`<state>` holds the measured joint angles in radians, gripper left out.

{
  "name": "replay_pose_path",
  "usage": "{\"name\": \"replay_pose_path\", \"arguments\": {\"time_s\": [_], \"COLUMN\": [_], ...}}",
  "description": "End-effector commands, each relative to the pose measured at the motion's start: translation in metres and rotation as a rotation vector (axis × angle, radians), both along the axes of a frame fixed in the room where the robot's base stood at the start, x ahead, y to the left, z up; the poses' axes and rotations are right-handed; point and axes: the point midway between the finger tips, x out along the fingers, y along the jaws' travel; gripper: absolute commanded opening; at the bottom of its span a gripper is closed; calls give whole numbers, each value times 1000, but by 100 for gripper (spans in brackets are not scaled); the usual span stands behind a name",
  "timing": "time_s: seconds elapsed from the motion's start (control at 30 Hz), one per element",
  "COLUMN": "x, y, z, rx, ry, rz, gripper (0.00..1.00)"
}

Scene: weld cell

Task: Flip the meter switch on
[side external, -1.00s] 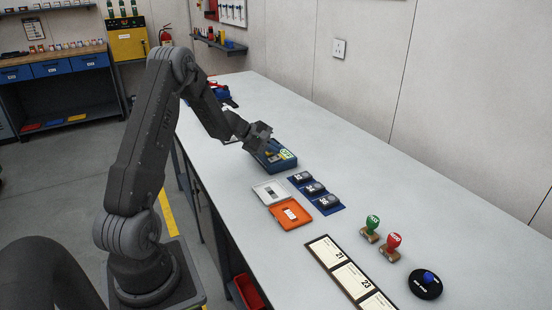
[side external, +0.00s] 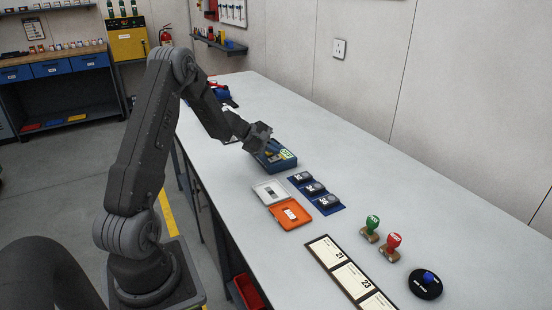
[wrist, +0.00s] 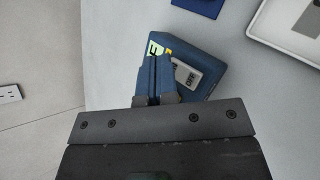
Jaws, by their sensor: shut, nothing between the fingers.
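The meter is a small blue box (side external: 286,163) on the bench, with a green-and-white patch on top. My gripper (side external: 266,148) is right over the meter's near left part and hides some of its top in the side view. In the wrist view the blue box (wrist: 212,62) lies beyond and right of my shut fingers (wrist: 157,60). A grey panel with a dark marking shows on its face, and a bright yellow-green patch is beside the fingertips. The fingers are together and empty. I cannot tell whether they touch the meter, and the switch's position is unclear.
A light grey case (side external: 270,191) and an orange case (side external: 290,215) lie in front of the meter, beside a blue mat with several dark devices (side external: 314,188). Stamps (side external: 371,229) and framed cards (side external: 326,250) are nearer. The bench's right side (side external: 370,160) is clear.

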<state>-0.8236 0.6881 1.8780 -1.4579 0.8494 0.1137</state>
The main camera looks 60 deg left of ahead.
Motion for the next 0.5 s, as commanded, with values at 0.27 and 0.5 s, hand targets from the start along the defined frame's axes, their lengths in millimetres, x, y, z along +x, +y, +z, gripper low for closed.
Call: {"name": "replay_pose_path", "arguments": {"time_s": [0.27, 0.5], "x": [1, 1], "y": [0, 0], "z": [-7, -7], "rx": [1, 1], "ry": [0, 0], "rz": [-1, -1], "gripper": [0, 0]}}
